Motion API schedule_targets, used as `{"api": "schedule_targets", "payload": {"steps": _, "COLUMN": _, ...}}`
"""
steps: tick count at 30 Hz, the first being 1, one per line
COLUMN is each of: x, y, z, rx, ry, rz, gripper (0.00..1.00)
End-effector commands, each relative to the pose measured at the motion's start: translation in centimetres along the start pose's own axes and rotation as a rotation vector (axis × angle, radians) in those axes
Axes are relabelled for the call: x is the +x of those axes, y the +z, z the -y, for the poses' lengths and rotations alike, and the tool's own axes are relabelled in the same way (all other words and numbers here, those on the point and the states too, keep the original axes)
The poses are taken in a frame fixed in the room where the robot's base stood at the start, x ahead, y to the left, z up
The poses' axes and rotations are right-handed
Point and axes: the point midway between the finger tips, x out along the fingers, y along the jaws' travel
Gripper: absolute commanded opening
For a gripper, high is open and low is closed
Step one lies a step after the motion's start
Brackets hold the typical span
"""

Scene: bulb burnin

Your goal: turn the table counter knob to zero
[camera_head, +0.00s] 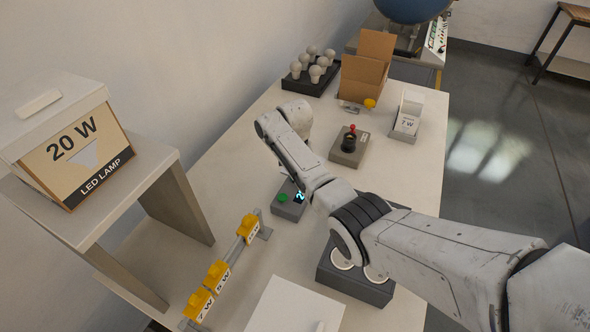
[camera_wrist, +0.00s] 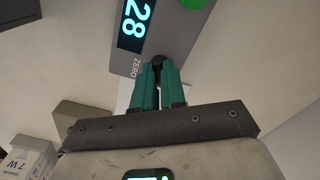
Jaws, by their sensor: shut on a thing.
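The table counter (camera_head: 288,205) is a small grey box on the white table, with a green button and a lit display partly hidden by my arm. In the wrist view the counter (camera_wrist: 176,38) shows a display (camera_wrist: 133,24) reading 28, seen turned on its side. A green button (camera_wrist: 195,3) is cut off at the top edge. The dark knob (camera_wrist: 158,61) sits near the printed word ZERO. My gripper (camera_wrist: 158,72) has its green fingers shut on the knob. In the head view my arm hides the knob and gripper.
A dark box with round sockets (camera_head: 347,280) lies under my arm. A rail holds yellow blocks (camera_head: 217,273) labelled in watts. A lever box (camera_head: 349,148), bulb tray (camera_head: 312,84), cardboard box (camera_head: 362,72) and 7 W carton (camera_head: 407,118) stand farther back. A shelf (camera_head: 160,165) holds a 20 W lamp box (camera_head: 75,155).

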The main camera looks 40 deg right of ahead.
Motion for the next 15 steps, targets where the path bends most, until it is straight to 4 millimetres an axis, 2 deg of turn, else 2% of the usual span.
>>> {"api": "schedule_targets", "payload": {"steps": 15, "x": -0.22, "y": -0.17, "z": 0.14, "rx": 0.411, "ry": -0.003, "rz": -0.005, "gripper": 0.00}}
